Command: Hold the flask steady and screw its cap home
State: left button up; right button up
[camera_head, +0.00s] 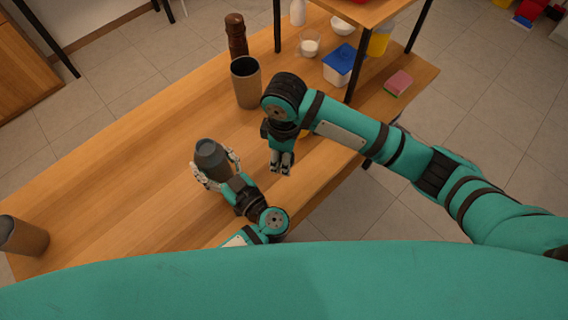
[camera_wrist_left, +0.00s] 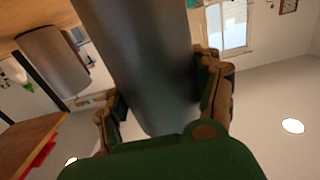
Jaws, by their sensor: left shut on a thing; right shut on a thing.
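The flask (camera_head: 213,160) is a dark grey cylinder with a narrower top, standing slightly tilted in the head view. My left gripper (camera_head: 216,165) is shut around its sides. In the left wrist view the flask (camera_wrist_left: 145,60) fills the middle, with the fingers of my left gripper (camera_wrist_left: 160,105) on both sides. My right gripper (camera_head: 281,168) points down over the table, to the right of the flask and apart from it. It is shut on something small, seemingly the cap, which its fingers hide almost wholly.
A tall grey-brown cup (camera_head: 246,84) and a brown pepper mill (camera_head: 236,38) stand behind. Another cup (camera_head: 22,237) is at the far left. A blue-lidded tub (camera_head: 342,66), a small glass (camera_head: 309,44) and a pink sponge (camera_head: 398,83) are near the shelf. The table's left middle is clear.

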jog(key=w+a+r, duration=0.1)
jog(key=a+r, duration=0.8)
notch_tip(320, 180, up, 8)
jog(key=n, duration=0.1)
send_over(207, 150)
jog(key=shift+f, duration=0.2)
jog(key=shift+f, duration=2.9)
jog(key=shift+o, duration=0.4)
jog(key=shift+w+f, duration=0.1)
jog(key=shift+f, duration=0.85)
jog(key=c, duration=0.5)
jog(key=m, duration=0.3)
jog(key=shift+m, duration=0.4)
jog(key=m, duration=0.5)
